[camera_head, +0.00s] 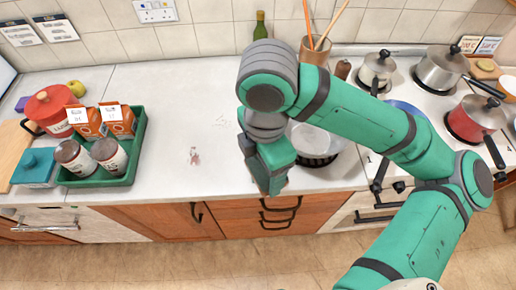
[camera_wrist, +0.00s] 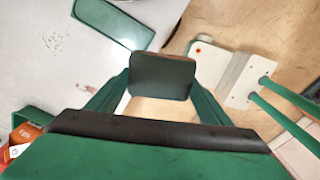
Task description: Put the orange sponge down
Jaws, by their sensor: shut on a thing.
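My gripper (camera_head: 272,188) hangs near the front edge of the counter, to the right of the green crate, and points down. In the wrist view its two green fingers (camera_wrist: 160,92) are shut on a small block with a dark grey-green face, which I take to be the sponge (camera_wrist: 162,76). No orange clearly shows on the face turned to the camera. In the head view the arm hides the held block. Wooden floor shows around it in the wrist view, so it appears at or just beyond the counter's edge.
The white counter (camera_head: 160,120) is clear between the green crate (camera_head: 130,165) and my arm, apart from a small reddish mark. A flat green rectangular thing (camera_wrist: 115,22) lies on the counter in the wrist view. Pots and the stove are at the right.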

